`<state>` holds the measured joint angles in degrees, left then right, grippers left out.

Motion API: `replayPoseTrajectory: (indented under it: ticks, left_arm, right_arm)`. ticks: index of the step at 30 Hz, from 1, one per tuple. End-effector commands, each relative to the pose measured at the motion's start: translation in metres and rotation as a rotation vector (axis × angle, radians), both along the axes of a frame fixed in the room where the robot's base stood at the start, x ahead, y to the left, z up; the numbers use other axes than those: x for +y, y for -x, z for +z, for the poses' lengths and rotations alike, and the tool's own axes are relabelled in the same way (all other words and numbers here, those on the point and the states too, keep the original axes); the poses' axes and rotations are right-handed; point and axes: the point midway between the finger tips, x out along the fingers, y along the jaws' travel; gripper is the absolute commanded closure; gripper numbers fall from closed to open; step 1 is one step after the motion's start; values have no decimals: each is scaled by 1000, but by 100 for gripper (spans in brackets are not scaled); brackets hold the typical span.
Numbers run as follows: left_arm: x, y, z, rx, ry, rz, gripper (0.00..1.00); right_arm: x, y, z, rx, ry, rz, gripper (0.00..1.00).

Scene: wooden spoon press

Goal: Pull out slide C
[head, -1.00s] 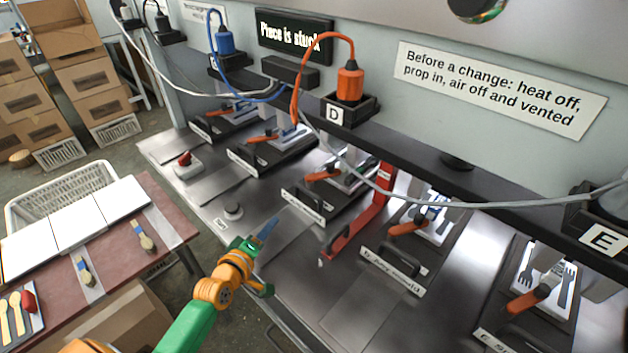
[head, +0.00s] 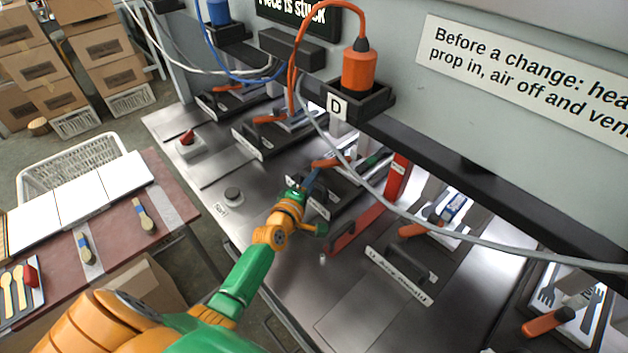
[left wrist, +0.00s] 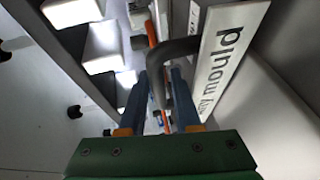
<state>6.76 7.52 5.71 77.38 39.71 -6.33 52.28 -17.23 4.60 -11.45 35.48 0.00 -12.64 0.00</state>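My left gripper (head: 313,174) reaches over the bench to the front of the third slide from the left (head: 318,211); I cannot read this slide's letter. In the left wrist view, the blue fingers (left wrist: 158,92) are apart, with the slide's black handle (left wrist: 180,47) between them. A gap shows beside the handle, so the fingers do not look closed on it. The white label (left wrist: 220,60) beside the handle ends in "mould". My gripper hides part of this slide in the head view. My right gripper is not in view.
A red bar with a handle (head: 350,232) lies just right of this slide. The fourth slide (head: 398,275) is beyond it. A grey cable (head: 375,193) hangs across the front. A round knob (head: 232,194) stands left. Bare metal bench lies in front.

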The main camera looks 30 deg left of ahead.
Motion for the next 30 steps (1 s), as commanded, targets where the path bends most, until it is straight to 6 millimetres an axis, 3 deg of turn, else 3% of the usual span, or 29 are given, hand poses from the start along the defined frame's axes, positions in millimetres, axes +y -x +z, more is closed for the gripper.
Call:
replayPoseTrajectory:
  ticks: [4,8,30]
  left_arm:
    - [0,0,0,0,0,0,68]
    - [0,0,0,0,0,0,100]
    - [0,0,1,-1,-1,0,100]
  right_arm:
    - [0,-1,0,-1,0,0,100]
    - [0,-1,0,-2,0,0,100]
    - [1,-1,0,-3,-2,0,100]
